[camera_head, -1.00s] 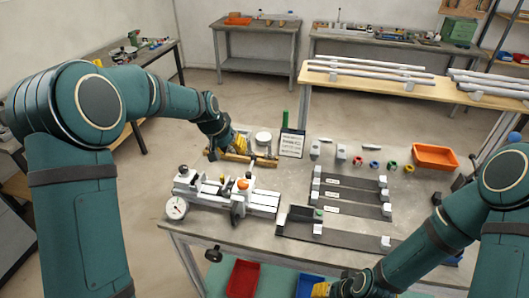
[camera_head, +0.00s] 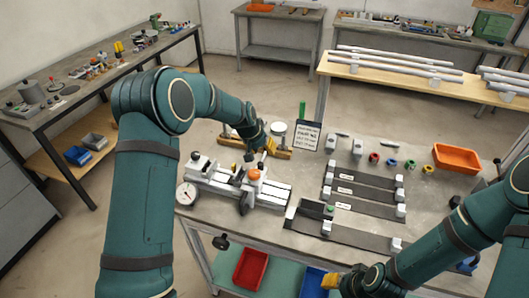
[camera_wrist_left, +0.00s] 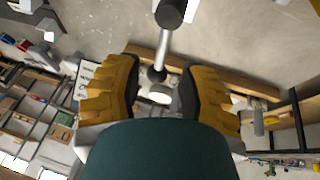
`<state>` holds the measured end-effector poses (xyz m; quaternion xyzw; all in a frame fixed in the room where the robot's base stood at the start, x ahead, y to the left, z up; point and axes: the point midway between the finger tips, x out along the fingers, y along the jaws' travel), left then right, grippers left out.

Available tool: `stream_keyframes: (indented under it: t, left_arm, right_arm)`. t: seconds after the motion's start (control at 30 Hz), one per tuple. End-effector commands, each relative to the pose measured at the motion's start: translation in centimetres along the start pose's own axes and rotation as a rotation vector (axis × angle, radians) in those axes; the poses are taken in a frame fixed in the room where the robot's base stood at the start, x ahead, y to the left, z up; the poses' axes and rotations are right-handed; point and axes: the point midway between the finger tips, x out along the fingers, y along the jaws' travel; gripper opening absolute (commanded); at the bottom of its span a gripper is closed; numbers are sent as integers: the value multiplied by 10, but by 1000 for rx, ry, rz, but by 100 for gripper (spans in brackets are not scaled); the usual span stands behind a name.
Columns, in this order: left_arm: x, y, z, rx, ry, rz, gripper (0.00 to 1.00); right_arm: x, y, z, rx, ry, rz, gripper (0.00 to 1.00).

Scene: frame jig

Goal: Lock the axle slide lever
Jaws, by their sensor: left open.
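The axle jig (camera_head: 215,180) is a white fixture with rails on the table, with a round dial at its left end and an orange knob (camera_head: 254,175) on its slide. My left gripper (camera_head: 262,148) is just behind the slide, pointing down. In the left wrist view, its yellow fingers (camera_wrist_left: 160,95) are open and apart. A silver lever rod (camera_wrist_left: 164,48) with a dark knob shows just ahead of and between the fingertips; contact cannot be told. My right gripper (camera_head: 332,281) is at the table's front edge, partly out of frame; its fingers are unclear.
A wooden bar (camera_head: 232,143) lies behind the jig. A sign (camera_head: 308,136) stands to its right. Dark strips with white blocks (camera_head: 365,184) and an orange bin (camera_head: 457,158) fill the right. Red bin (camera_head: 251,268) and blue bin (camera_head: 312,284) are below.

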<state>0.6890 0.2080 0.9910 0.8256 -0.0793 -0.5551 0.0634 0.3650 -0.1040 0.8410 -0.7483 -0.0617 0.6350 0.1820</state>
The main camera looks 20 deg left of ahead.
Motion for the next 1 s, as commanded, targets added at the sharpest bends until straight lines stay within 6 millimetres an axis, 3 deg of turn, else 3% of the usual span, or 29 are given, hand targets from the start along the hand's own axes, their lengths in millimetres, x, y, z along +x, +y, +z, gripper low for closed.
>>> stream_keyframes:
  t: [0.2,0.57,0.67,0.7,1.0]
  left_arm:
    - [20,0,0,-1,0,0,40]
    - [23,0,0,0,0,1,39]
    - [23,0,0,0,0,1,4]
    - [23,0,0,0,0,1,0]
    - [23,0,-1,0,2,0,0]
  right_arm:
    - [1,0,0,0,0,0,47]
    - [1,0,0,0,0,0,47]
    - [1,0,0,0,0,0,47]
    - [1,0,0,0,0,0,47]
    - [1,0,0,0,0,0,47]
